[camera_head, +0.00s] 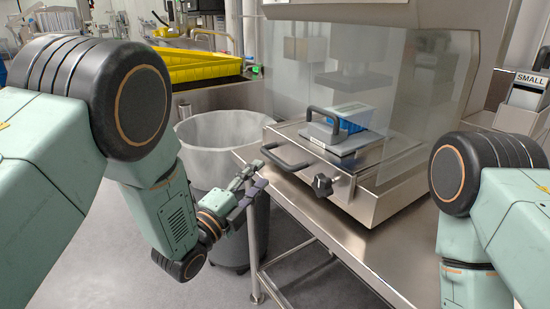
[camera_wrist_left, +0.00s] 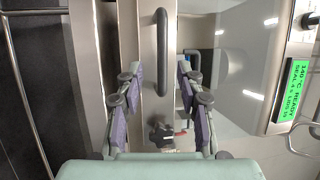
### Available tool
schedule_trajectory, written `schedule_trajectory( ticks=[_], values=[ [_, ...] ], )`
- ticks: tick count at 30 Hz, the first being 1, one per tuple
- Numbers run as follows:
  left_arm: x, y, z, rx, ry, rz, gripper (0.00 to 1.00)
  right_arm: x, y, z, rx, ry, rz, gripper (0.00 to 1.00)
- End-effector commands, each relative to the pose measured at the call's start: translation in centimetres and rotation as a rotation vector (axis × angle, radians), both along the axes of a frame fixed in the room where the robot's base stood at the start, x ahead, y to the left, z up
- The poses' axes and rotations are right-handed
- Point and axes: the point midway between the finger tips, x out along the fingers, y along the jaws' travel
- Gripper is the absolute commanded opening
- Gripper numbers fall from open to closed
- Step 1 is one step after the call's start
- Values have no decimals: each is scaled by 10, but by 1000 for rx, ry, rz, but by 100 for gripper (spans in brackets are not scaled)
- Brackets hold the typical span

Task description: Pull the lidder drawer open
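The lidder is a steel machine on a steel table. Its drawer (camera_head: 350,185) has a dark front handle (camera_head: 285,158) and a black knob (camera_head: 322,185). My left gripper (camera_head: 254,177) is open and empty, just left of the front handle and apart from it. In the left wrist view, the handle (camera_wrist_left: 162,50) runs upright between the two spread fingers of my left gripper (camera_wrist_left: 159,76), ahead of the tips. The knob also shows there (camera_wrist_left: 161,136). My right arm shows at the right, but its gripper is out of view.
A tray with a second dark handle (camera_head: 323,120) and a blue pack (camera_head: 352,117) sit behind a clear shield. A grey bin (camera_head: 215,140) stands left of the table (camera_head: 385,245). Yellow crates (camera_head: 195,68) lie behind. A green display (camera_wrist_left: 292,92) reads 140 °C READY.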

Motion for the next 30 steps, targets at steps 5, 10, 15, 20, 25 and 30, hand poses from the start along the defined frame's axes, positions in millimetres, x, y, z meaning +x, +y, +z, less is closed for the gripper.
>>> schedule_trajectory(
  ticks=[5,10,15,20,25,30],
  values=[
    [10,-7,3,11,-12,1,37,0,0,-4,0,1,0,0],
    [33,-22,6,10,-12,2,37,0,0,-11,0,1,0,0],
    [53,-34,10,9,-10,2,37,0,0,-17,0,0,0,0],
    [64,-41,12,10,-6,3,37,0,0,-19,0,1,0,0],
    [68,-42,13,9,-6,4,37,0,0,-19,0,1,0,0],
    [68,-42,14,9,-6,4,36,0,0,-19,0,1,0,0]
  ],
)
